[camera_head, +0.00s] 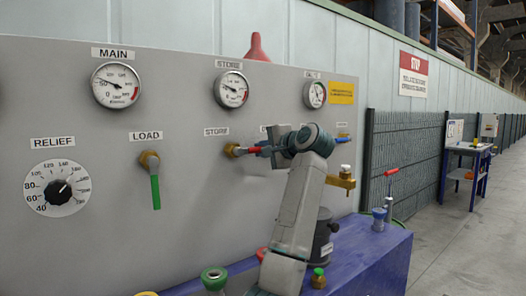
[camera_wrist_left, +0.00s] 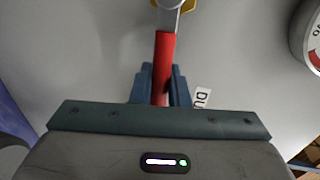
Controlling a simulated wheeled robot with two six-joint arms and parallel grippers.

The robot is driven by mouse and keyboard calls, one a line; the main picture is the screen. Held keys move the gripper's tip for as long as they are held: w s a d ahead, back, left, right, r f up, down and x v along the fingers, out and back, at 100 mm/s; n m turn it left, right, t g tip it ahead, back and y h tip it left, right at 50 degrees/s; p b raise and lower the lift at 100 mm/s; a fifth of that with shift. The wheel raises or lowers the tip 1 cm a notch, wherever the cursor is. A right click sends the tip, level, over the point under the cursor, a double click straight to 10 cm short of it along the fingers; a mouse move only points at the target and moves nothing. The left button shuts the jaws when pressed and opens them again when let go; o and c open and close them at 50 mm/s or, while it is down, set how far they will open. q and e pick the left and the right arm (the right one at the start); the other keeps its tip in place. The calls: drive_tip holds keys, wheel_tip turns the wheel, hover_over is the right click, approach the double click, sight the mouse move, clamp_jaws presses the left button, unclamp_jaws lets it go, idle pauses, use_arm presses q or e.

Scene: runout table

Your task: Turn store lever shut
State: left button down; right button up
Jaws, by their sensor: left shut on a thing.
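The store lever (camera_head: 247,150) is a red handle on a brass valve under the STORE label (camera_head: 216,131). It points to the right, roughly level, in the head view. My left gripper (camera_head: 264,149) is shut on its red handle. In the left wrist view the red handle (camera_wrist_left: 164,60) runs between the two dark fingers of the left gripper (camera_wrist_left: 162,88), with the valve stem at the top edge. The gripper and wrist hide the handle's end and part of the panel behind. My right gripper is not in view.
The grey panel carries a green load lever (camera_head: 155,190) hanging down, a relief dial (camera_head: 57,188), a main gauge (camera_head: 115,85) and a store gauge (camera_head: 231,89). A brass fitting (camera_head: 342,180) juts out right of my arm. A blue bench (camera_head: 375,262) with several knobs lies below.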

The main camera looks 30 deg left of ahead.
use_arm(q)
drive_tip(key=c, duration=1.5)
unclamp_jaws()
drive_tip(key=shift+o, duration=0.2)
